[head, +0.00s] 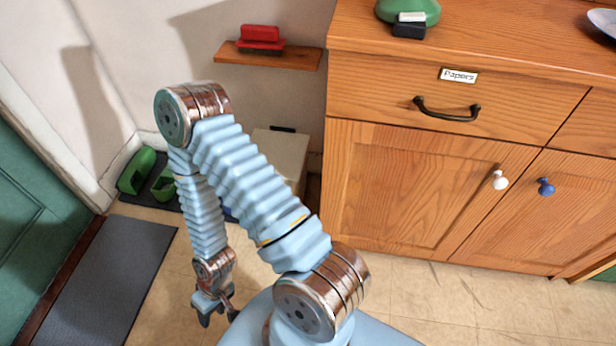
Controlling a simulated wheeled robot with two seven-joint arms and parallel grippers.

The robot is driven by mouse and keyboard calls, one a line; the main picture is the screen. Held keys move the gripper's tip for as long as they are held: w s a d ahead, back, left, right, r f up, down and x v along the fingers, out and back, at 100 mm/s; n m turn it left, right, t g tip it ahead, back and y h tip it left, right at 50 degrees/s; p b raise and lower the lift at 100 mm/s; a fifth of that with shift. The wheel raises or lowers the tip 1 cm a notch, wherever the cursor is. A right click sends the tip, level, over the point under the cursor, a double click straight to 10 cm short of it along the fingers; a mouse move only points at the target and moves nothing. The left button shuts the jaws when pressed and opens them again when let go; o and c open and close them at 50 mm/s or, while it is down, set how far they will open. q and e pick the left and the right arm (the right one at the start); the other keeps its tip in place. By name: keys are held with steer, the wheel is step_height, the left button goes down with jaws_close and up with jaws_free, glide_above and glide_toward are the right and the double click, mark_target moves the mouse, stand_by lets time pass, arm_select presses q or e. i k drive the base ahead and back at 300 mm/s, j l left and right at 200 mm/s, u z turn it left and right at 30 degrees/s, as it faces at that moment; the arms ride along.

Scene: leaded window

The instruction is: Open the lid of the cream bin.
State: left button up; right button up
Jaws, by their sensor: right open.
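The cream bin (285,149) stands on the floor against the wall, left of the wooden cabinet. Its flat top looks shut, with a dark strip at the back edge. My arm crosses in front of it and hides most of its front and lower part. My right gripper (212,312) is low at the bottom of the head view, pointing down over the floor. It is open and empty, apart from the bin, and in front of it. My left gripper is not in view.
A wooden cabinet (420,190) with a drawer labelled Papers fills the right side. Green shoes (137,171) stand on a dark mat at left. A grey doormat (105,275) lies by the green door.

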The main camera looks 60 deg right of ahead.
mark_target(286, 151)
steer(key=z, duration=1.7)
steer(key=j+z, duration=1.2)
